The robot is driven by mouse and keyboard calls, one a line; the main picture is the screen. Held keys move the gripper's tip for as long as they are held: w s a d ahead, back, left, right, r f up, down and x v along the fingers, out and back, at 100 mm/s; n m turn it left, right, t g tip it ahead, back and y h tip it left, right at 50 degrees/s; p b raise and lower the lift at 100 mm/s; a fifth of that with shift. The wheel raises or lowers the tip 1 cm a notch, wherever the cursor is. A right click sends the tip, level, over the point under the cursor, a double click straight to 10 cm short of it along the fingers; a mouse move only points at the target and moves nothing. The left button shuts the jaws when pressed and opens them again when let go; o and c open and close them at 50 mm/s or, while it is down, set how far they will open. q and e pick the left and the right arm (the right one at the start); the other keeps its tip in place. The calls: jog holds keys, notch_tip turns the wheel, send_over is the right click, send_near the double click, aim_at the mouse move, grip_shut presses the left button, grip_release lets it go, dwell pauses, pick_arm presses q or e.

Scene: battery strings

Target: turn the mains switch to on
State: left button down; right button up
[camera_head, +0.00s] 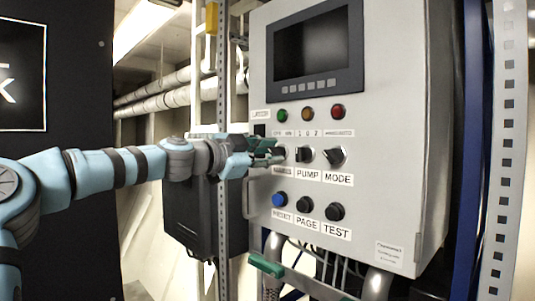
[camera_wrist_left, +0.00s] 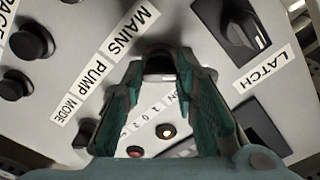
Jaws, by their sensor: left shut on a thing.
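The mains switch (camera_head: 281,152) is the leftmost knob in the middle row of the grey control panel, above a label mostly covered by my gripper in the head view. My left gripper (camera_head: 270,153) reaches it from the left, its green fingers at the knob. In the left wrist view, the fingertips (camera_wrist_left: 158,58) close on the dark knob of the mains switch (camera_wrist_left: 159,68), beside the MAINS label (camera_wrist_left: 132,27). The fingers hide most of the knob, so I cannot tell its pointer angle. My right gripper is in neither view.
The pump switch (camera_head: 305,155) and mode switch (camera_head: 335,156) sit close to the right. Blue reset button (camera_head: 280,199) is below; green lamp (camera_head: 282,116) is above. The panel handle (camera_head: 248,197) stands out at the left edge. A dark screen (camera_head: 314,47) is higher up.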

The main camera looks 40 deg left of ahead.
pick_arm(q)
jog(key=shift+r+m, duration=0.1)
jog(key=shift+m, duration=0.2)
jog(key=m, duration=0.4)
jog(key=shift+a, duration=0.1)
jog(key=m+b, duration=0.1)
jog(key=m, duration=0.3)
jog(key=shift+r+m, duration=0.15)
jog(key=shift+m, duration=0.15)
jog(key=m+b, duration=0.1)
jog(key=m, duration=0.3)
jog(key=shift+a+b, duration=0.1)
jog(key=shift+b, duration=0.25)
jog(key=shift+w+m+b, duration=0.1)
jog(key=shift+m+b, duration=0.45)
jog(key=shift+m, duration=1.85)
jog(key=c, duration=1.4)
grip_release()
jog(key=shift+w, duration=0.1)
jog(key=shift+o, duration=0.6)
jog(key=shift+w+d+f, duration=0.15)
jog(key=shift+d+f, duration=0.05)
jog(key=shift+d, duration=0.05)
